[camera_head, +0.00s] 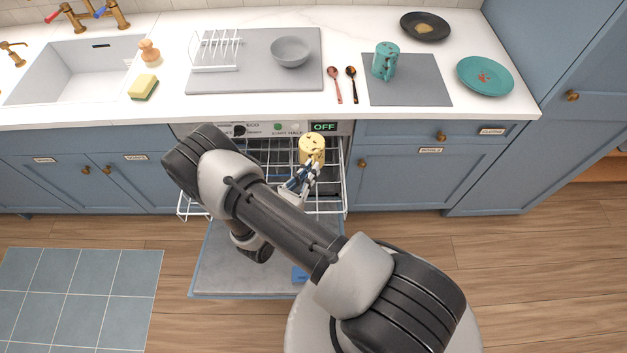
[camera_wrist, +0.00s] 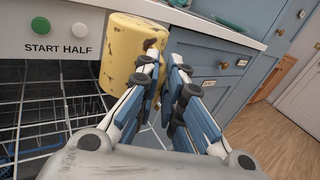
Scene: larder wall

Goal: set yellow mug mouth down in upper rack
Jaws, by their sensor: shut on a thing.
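The yellow mug (camera_head: 312,146), with dark brown specks, is at the right side of the pulled-out upper rack (camera_head: 270,158). My gripper (camera_head: 308,172) is shut on it from the near side. In the wrist view the mug (camera_wrist: 128,52) stands left of my fingertips (camera_wrist: 166,70), roughly upright. The part held between the fingers is hidden. A closed yellow face appears on top in the head view; no open mouth shows. The upper rack's white wires also show in the wrist view (camera_wrist: 45,118). I cannot tell whether the mug touches the rack.
The counter edge and control panel (camera_head: 290,128) are just behind the mug. A teal mug (camera_head: 384,66) stands on a grey mat (camera_head: 420,95). My arm hides part of the rack.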

